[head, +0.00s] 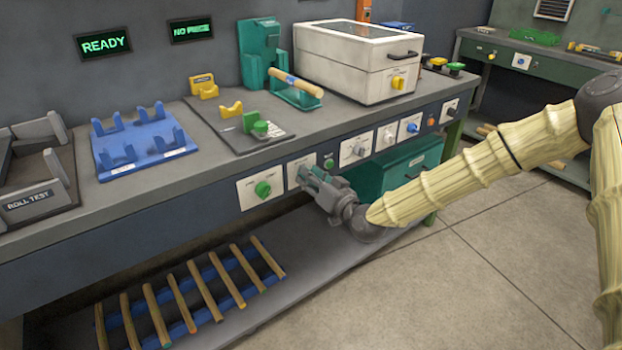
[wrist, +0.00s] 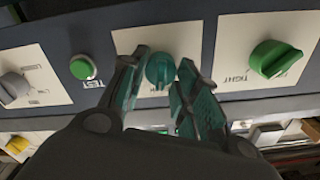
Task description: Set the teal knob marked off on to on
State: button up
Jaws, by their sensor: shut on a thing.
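The teal knob (wrist: 160,71) sits on a white plate (wrist: 180,38) on the bench's front panel. In the wrist view it is between the two fingers of my gripper (wrist: 162,72), which is shut on it. The knob's marks are hard to read, so I cannot tell its setting. In the head view my gripper (head: 312,178) reaches the panel from the right and hides the knob; part of its plate (head: 296,167) shows.
A green knob (wrist: 275,58) and a green TEST button (wrist: 82,68) flank the teal knob closely. A grey knob (wrist: 14,87) is farther along. Displays read READY (head: 103,43) and NO PIECE (head: 191,30). A lower shelf (head: 265,305) holds several wooden rods.

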jog(key=shift+m, duration=1.2)
jog(key=shift+w+d, duration=0.1)
jog(key=o, duration=1)
jog(key=v, duration=1.2)
